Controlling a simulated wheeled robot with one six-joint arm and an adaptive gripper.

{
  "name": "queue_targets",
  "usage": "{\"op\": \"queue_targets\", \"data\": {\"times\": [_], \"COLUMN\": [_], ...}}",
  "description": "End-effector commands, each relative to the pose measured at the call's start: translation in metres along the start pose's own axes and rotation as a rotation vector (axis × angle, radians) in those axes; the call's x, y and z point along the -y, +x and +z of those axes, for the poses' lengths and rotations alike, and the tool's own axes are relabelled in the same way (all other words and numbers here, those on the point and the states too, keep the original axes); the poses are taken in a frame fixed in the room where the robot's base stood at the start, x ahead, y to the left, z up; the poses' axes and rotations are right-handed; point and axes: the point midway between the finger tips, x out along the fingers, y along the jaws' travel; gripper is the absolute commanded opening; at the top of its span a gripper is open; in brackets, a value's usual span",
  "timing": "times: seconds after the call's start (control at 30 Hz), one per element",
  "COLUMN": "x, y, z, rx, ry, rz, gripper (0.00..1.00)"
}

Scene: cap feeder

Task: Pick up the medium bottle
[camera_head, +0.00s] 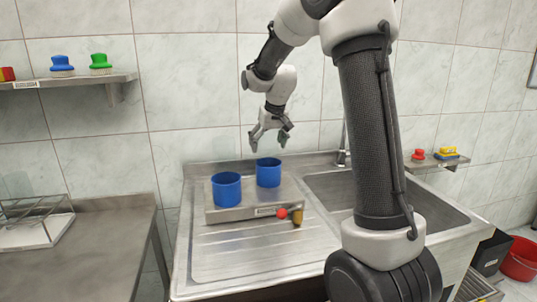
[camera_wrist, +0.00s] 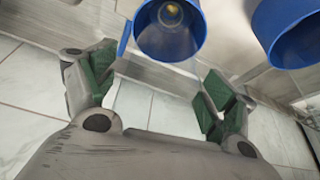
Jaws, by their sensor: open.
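I cannot make out a medium bottle for certain in either view. In the head view, a blue cup (camera_head: 226,190) and a second blue cup (camera_head: 268,174) stand upright on a low grey stand (camera_head: 238,213). My gripper (camera_head: 268,143) is open and points down, a little above the second cup. In the wrist view my gripper (camera_wrist: 152,88) is open with its green pads apart and nothing clearly between them. One blue cup (camera_wrist: 197,14) lies ahead of the pads, with something yellowish at its bottom. Another blue cup (camera_wrist: 285,22) is at the upper right.
A red ball (camera_head: 282,213) and a yellow-brown object (camera_head: 297,217) sit at the stand's front. The sink basin (camera_head: 325,186) lies right. A wall shelf (camera_head: 120,77) holds a blue brush (camera_head: 62,64) and a green brush (camera_head: 99,61). The drainboard front (camera_head: 250,262) is clear.

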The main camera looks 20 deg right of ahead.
Motion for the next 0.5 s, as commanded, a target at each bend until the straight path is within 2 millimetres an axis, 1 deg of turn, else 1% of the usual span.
{"op": "queue_targets", "data": {"times": [0.1,0.27,0.3,0.43,0.5], "x": [0.0002,0.0003,0.0003,0.0003,0.0003], "y": [0.0063,0.0063,0.0063,0.0062,0.0063], "z": [-0.0003,-0.0002,-0.0002,-0.0001,0.0001], "rx": [-0.001,-0.002,-0.001,-0.001,-0.001], "ry": [0.0,0.0,0.0,0.0,0.0], "rz": [0.0,0.0,0.0,0.0,0.0], "gripper": [0.85,0.85,0.83,0.59,0.55]}}
